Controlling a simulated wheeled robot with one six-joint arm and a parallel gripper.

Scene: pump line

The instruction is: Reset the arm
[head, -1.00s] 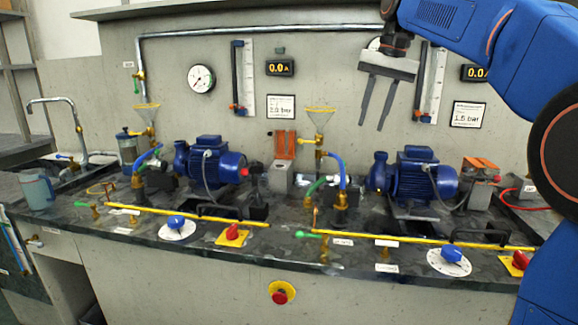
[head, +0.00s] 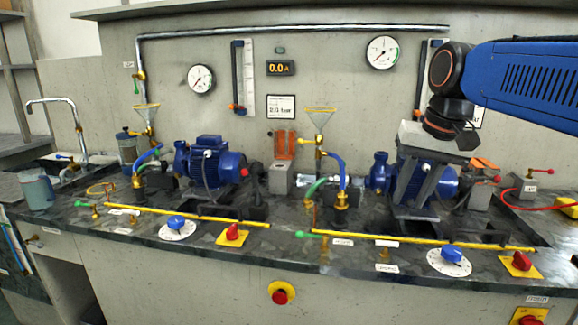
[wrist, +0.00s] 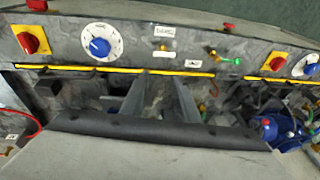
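My arm (head: 525,85) reaches in from the right at upper height, blue with dark joints. My gripper (head: 412,200) points down in front of the right blue pump (head: 381,172) and hides part of its motor. Its two grey fingers are apart with nothing seen between them. In the wrist view my gripper (wrist: 160,82) also shows its fingers apart, over the bench near the yellow rail (wrist: 120,69). I cannot tell whether the fingers touch anything.
A gauge (head: 382,53) hangs on the wall. The space before the bench is clear.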

